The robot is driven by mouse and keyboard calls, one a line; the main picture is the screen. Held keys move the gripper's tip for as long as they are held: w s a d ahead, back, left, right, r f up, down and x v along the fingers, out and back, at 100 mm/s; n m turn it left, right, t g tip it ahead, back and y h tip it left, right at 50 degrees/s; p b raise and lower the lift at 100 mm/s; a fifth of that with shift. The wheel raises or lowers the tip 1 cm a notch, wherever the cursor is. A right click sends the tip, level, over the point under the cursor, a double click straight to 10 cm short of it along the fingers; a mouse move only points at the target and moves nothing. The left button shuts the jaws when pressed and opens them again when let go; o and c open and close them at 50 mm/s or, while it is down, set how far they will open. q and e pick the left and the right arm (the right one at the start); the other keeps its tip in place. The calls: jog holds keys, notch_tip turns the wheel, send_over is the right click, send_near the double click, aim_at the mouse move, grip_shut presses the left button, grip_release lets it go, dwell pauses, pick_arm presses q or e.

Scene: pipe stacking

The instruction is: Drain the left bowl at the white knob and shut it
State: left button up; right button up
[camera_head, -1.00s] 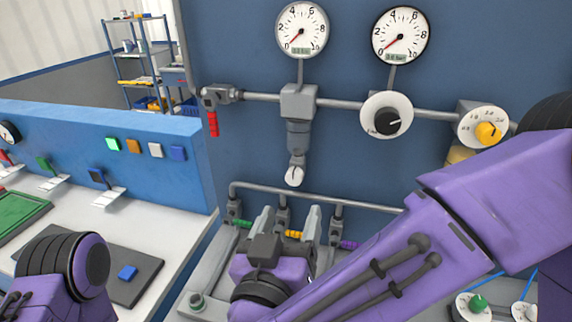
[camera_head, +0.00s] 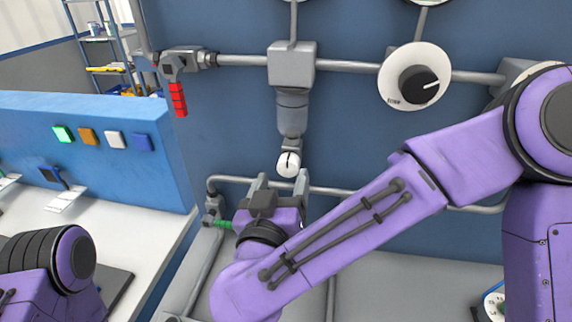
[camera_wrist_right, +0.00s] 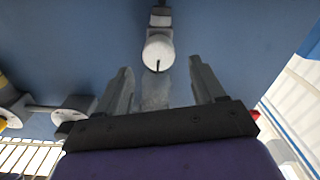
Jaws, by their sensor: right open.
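The left bowl (camera_head: 292,115) is a grey cylinder hanging under a square grey block on the pipe. The white knob (camera_head: 288,164) sits at its lower end, with a dark line on its face. My right gripper (camera_head: 281,183) is open, its two fingers pointing up just below and around the knob's height. In the right wrist view the knob (camera_wrist_right: 158,52) lies ahead of the gap between the open fingers (camera_wrist_right: 160,82), apart from them. My left gripper is not in view; only part of my left arm shows at the lower left.
A red-handled valve (camera_head: 178,98) hangs at the pipe's left end. A round dial with a black knob (camera_head: 415,78) is on the pipe to the right. A lower pipe (camera_head: 350,190) runs behind my gripper. A blue panel with square buttons (camera_head: 85,150) stands at left.

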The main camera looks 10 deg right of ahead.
aim_at(287, 167)
jog(key=x, duration=0.4)
jog(key=shift+w+p, duration=0.15)
jog(key=shift+p, duration=0.15)
jog(key=c, duration=1.1)
jog(key=shift+o, duration=0.2)
